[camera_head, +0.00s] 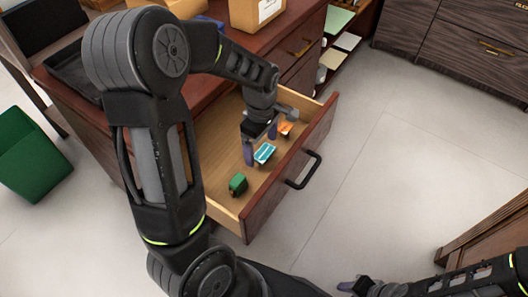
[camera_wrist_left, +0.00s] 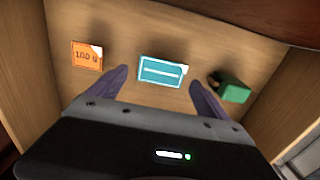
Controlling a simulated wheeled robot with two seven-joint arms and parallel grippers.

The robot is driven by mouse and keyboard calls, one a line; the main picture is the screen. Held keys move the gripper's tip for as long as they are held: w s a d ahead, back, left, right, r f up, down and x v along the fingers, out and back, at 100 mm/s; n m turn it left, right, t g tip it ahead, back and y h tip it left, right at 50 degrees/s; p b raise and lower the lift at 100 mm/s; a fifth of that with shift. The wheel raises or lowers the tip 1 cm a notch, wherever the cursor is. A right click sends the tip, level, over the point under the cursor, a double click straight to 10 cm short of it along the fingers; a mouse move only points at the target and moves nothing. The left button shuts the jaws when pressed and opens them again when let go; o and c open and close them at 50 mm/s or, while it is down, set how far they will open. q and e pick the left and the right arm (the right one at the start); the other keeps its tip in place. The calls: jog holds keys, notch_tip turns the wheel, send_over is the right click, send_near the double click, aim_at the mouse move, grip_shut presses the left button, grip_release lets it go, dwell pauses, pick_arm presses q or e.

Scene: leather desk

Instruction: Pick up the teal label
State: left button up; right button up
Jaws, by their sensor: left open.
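The teal label (camera_head: 265,152) lies flat on the floor of the open drawer, between an orange label and a green object. In the left wrist view the teal label (camera_wrist_left: 162,71) is just beyond and between my fingertips. My left gripper (camera_head: 261,144) is inside the drawer, pointing down, open and empty. In the left wrist view its two purple fingers (camera_wrist_left: 158,80) are spread to either side of the label, with no contact visible. My right gripper (camera_head: 361,287) is at the bottom edge of the head view, far from the drawer; its jaws are unclear.
The orange label (camera_wrist_left: 87,55) and green object (camera_wrist_left: 231,88) lie in the drawer on either side of the teal one. The drawer front (camera_head: 290,170) with its black handle (camera_head: 304,170) bounds the space. A cardboard box (camera_head: 254,12) stands on the desk. A green bin (camera_head: 32,155) is at left.

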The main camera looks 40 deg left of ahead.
aim_at(261, 151)
pick_arm(q)
jog(key=shift+f, duration=0.25)
dwell(0.6)
jog(key=c, duration=1.4)
notch_tip(261, 151, up, 11)
jog(key=p, duration=0.2)
jog(key=shift+f, duration=0.2)
dwell(0.7)
